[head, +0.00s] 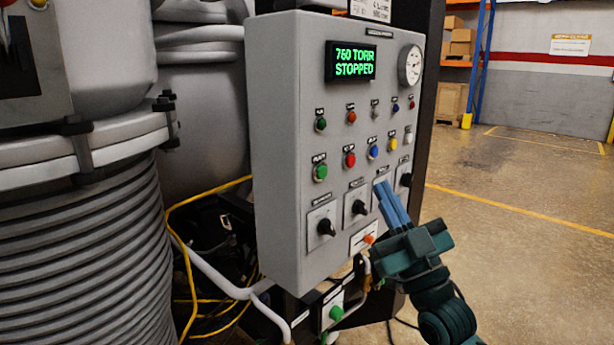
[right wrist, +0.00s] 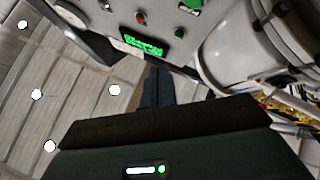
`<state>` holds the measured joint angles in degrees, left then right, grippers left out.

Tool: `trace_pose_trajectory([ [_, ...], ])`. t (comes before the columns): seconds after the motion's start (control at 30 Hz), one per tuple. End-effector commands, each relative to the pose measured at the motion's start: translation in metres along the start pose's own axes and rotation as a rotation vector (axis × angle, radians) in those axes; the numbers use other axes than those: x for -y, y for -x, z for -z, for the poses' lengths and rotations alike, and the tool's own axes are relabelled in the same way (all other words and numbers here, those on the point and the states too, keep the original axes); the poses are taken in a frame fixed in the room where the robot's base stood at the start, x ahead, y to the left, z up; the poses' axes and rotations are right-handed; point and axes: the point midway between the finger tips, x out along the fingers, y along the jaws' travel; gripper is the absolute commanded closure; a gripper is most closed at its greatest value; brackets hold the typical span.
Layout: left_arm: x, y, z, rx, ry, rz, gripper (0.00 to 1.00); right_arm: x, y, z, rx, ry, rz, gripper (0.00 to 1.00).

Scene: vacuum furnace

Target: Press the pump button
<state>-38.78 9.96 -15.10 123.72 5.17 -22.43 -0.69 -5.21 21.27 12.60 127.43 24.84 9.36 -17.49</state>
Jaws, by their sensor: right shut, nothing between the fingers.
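The grey control panel (head: 280,110) faces me, with a green display reading 760 TORR STOPPED. A row of push buttons crosses its middle. The leftmost is a green button (head: 320,172), which seems to be the pump button by its small, hard-to-read label. My right gripper (head: 382,185) is shut and empty. In the head view its blue fingers overlap the lower right of the panel, below and right of the green button, hiding part of a rotary switch. I cannot tell whether they touch the panel. The fingers also show in the right wrist view (right wrist: 158,72). My left gripper is out of view.
A red button (head: 350,160), a blue button (head: 373,152) and a yellow button (head: 393,144) sit right of the green one. Black rotary switches (head: 326,227) lie below. A ribbed grey vessel (head: 85,250) and yellow cables stand at left. The floor at right is clear.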

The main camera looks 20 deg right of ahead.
Motion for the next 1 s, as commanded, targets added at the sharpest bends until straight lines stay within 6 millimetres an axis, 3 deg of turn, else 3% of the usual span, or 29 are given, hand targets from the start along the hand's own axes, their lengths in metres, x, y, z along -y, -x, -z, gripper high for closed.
trace_pose_trajectory([
  [0.37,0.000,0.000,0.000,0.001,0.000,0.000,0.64,0.003,-0.003,-0.004,0.003,-0.002,0.000,1.00],
  [1.0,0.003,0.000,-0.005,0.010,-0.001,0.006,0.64,0.041,-0.056,-0.042,0.004,-0.002,0.000,1.00],
])
